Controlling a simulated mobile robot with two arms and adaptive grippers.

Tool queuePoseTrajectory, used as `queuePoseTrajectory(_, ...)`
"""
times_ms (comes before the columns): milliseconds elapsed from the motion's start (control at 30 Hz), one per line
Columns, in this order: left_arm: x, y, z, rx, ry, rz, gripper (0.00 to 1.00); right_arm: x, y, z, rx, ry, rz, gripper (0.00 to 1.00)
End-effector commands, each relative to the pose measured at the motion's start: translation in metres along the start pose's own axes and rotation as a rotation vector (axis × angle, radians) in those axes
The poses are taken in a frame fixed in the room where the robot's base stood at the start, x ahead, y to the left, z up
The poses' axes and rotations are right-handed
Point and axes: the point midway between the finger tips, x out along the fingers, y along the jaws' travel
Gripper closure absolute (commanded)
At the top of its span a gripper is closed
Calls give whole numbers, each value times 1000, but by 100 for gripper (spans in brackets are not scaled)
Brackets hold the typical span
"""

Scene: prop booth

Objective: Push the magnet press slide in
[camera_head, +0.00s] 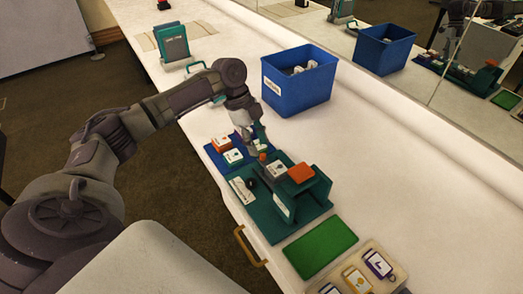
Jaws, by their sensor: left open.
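The magnet press (312,200) is a dark green fixture on the white table, in the middle of the head view. An orange block (301,173) sits at its upright right part, with a pale grey block (277,168) just left of it. A small red-orange piece (263,158) shows at the left end of the pale block. My left gripper (256,150) is open and points down just behind that piece. I cannot tell whether they touch. Which part is the slide is hard to make out. My right gripper is out of view.
A blue bin (301,84) with pale items stands behind. A blue tray (218,160) with small blocks lies left of the press. A green mat (320,247) and a tray of labelled pieces (396,269) lie in front. The table's right side is clear; a mirror runs along the back.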

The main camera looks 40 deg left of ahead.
Motion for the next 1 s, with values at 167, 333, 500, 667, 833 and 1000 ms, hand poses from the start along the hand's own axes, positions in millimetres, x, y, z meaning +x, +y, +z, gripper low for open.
queuePoseTrajectory(167, 24, 0, 0, 0, 0, 1, 55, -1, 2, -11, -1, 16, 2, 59)
queuePoseTrajectory(333, 33, 0, 0, 0, 0, -2, 55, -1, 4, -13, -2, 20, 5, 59)
queuePoseTrajectory(500, 34, 0, 0, 0, 0, -2, 55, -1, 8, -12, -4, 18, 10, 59)
queuePoseTrajectory(667, 34, 0, 0, 0, 0, -2, 66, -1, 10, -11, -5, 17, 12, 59)
queuePoseTrajectory(833, 34, 0, 0, -1, 0, -2, 95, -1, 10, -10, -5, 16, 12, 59)
queuePoseTrajectory(1000, 33, 0, 0, -1, 0, -1, 100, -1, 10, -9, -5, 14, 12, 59)
